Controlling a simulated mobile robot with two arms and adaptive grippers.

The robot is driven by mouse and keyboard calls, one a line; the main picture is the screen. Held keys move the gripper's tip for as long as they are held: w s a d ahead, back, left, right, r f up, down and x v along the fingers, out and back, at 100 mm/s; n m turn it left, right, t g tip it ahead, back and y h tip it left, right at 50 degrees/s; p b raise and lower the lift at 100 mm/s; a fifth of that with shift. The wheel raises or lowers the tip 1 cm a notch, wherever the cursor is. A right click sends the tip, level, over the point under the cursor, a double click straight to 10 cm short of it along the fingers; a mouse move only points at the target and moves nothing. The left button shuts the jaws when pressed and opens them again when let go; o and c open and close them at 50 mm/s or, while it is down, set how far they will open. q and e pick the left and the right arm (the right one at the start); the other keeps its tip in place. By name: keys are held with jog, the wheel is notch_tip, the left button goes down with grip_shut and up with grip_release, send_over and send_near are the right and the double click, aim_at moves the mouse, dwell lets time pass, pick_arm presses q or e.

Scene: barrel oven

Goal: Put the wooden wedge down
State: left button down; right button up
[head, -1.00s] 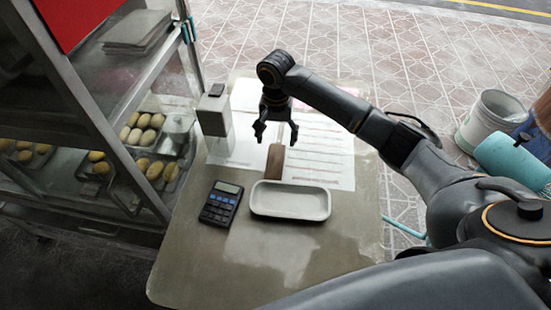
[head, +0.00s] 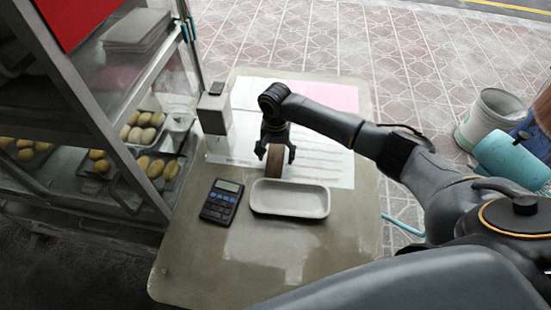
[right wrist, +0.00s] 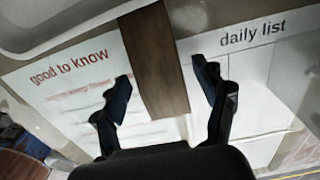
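The brown wooden wedge (head: 275,165) is on the table, on or beside the printed sheets, just behind the white tray. It also shows in the right wrist view (right wrist: 155,62), where its far end meets the tray's edge. My right gripper (head: 277,154) is low over it, one finger on each side. In the right wrist view the fingers (right wrist: 166,92) are open, with a visible gap on both sides of the wedge. My left gripper is not in view.
A grey box-shaped dispenser (head: 214,110) stands at the back left. A glass cabinet with trays of yellowish food is left. The front of the table is clear.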

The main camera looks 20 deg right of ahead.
aim_at(276, 173)
jog(key=c, duration=1.2)
jog(key=shift+c, duration=0.2)
jog(key=shift+r, duration=0.15)
jog(key=shift+r, duration=0.25)
notch_tip(276, 173, up, 2)
jog(key=shift+w+r, duration=0.1)
jog(key=s+a+r+n, duration=0.2)
jog(key=s+r+n, duration=0.1)
jog(key=s+r, duration=0.5)
jog(key=s+a+r+n, duration=0.2)
jog(key=s+r+n, duration=0.1)
jog(key=s+r, duration=0.5)
jog(key=shift+s+r+n, duration=0.3)
jog(key=shift+s+r, duration=0.05)
jog(key=shift+s, duration=0.5)
